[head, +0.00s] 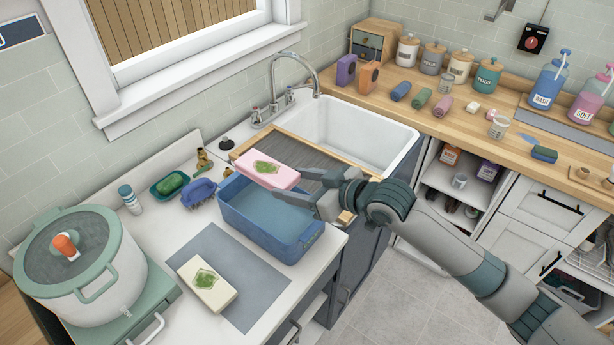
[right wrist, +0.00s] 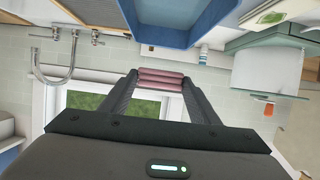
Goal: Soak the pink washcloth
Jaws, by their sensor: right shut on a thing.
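The pink washcloth (head: 262,170), folded flat with a green leaf mark on top, is in the grip of my right gripper (head: 303,196). It is held roughly level above the far side of the blue basin (head: 305,240). In the right wrist view the folded pink edge of the washcloth (right wrist: 161,77) sits between the two dark fingers, with the blue basin (right wrist: 178,22) beyond. The basin's inside looks blue; I cannot tell the water level. A cream folded cloth (head: 207,284) with a similar leaf mark lies on the grey mat. My left gripper is not in view.
A white sink (head: 385,140) with a faucet (head: 293,75) and a grey drain rack (head: 310,160) lie behind the basin. A blue brush (head: 198,194) and a green soap dish (head: 166,187) stand left of it. A large white pot (head: 80,265) is at the far left.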

